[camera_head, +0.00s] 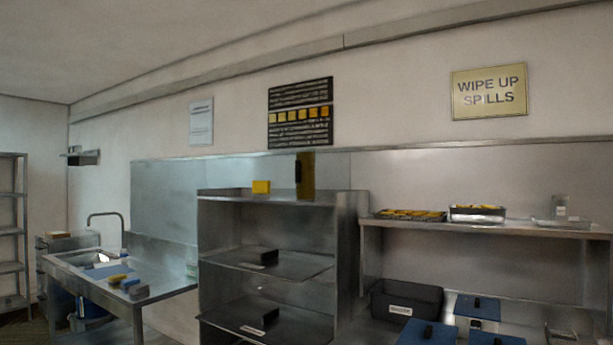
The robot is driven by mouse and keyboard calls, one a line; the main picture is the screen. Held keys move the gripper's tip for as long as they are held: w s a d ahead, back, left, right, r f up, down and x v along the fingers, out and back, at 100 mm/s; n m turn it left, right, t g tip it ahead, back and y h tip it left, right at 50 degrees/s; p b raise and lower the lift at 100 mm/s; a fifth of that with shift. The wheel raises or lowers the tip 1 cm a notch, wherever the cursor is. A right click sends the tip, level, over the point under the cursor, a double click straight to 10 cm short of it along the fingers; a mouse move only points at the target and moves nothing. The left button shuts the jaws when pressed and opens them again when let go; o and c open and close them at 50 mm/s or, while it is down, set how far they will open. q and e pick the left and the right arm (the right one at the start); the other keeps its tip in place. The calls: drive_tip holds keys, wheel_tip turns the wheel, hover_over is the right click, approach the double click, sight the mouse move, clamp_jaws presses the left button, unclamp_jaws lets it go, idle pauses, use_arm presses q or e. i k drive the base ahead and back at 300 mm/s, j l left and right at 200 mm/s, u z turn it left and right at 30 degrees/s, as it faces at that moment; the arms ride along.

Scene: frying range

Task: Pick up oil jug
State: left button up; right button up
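A tall, narrow amber-brown container with a dark part on its left side, which looks like the oil jug (307,178), stands upright on the top of the metal shelf unit (225,198) in the middle of the view. Nothing touches it from the sides. Neither of my grippers is in the view.
A small yellow block (261,187) sits left of the jug on the same top. A sink table (165,292) with sponges stands at the left. A wall shelf (480,229) with trays is at the right, above a dark bin (406,301) and blue-lidded containers (478,308).

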sight(305, 162)
drive_tip(key=i+j+z, duration=0.35)
drive_tip(key=i+j, duration=0.3)
drive_tip(key=i, duration=0.25)
drive_tip(key=i+j+z, duration=0.35)
drive_tip(key=i+j, duration=0.5)
